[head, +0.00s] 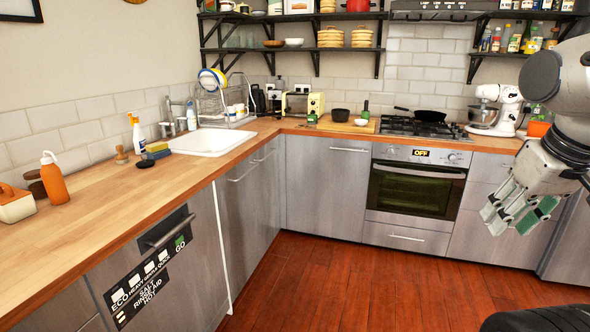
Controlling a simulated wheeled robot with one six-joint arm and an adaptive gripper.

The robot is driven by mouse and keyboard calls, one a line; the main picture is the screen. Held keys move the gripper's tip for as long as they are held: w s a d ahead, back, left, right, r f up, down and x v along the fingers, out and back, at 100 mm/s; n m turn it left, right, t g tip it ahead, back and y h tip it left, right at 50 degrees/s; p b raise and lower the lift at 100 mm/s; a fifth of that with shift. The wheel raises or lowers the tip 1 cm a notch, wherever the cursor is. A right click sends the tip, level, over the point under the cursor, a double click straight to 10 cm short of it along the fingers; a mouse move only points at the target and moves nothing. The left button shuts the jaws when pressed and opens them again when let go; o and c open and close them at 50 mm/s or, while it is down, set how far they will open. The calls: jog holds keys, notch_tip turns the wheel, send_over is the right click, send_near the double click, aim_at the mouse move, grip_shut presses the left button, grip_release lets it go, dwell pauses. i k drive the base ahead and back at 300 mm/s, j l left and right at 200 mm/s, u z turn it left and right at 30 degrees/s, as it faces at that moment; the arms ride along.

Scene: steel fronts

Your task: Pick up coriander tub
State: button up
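I cannot single out a coriander tub by its label in the head view. Several small jars and bottles (515,43) stand on the shelf at the upper right, too small to read. A dark green bottle (366,109) stands on the back counter beside a small white bowl (361,122). My gripper (519,212) hangs at the right edge, pointing down and left, in front of the lower cabinets. Its fingers are apart, with green patches on them, and I see nothing held between them.
The left counter (95,218) holds an orange bottle (54,180), a spray bottle (138,134) and sponges. A sink (212,141), toaster (302,104), hob with a pan (428,115) and white stand mixer (495,109) follow along the counters. The red wooden floor (340,285) is open.

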aim_at(312, 119)
jog(key=i, duration=1)
jog(key=i+u, duration=0.1)
jog(key=i, duration=0.85)
jog(key=i+l, duration=0.2)
jog(key=i, duration=0.8)
jog(key=i+l, duration=0.1)
jog(key=i, duration=0.85)
jog(key=i+u, duration=0.25)
jog(key=u, duration=0.15)
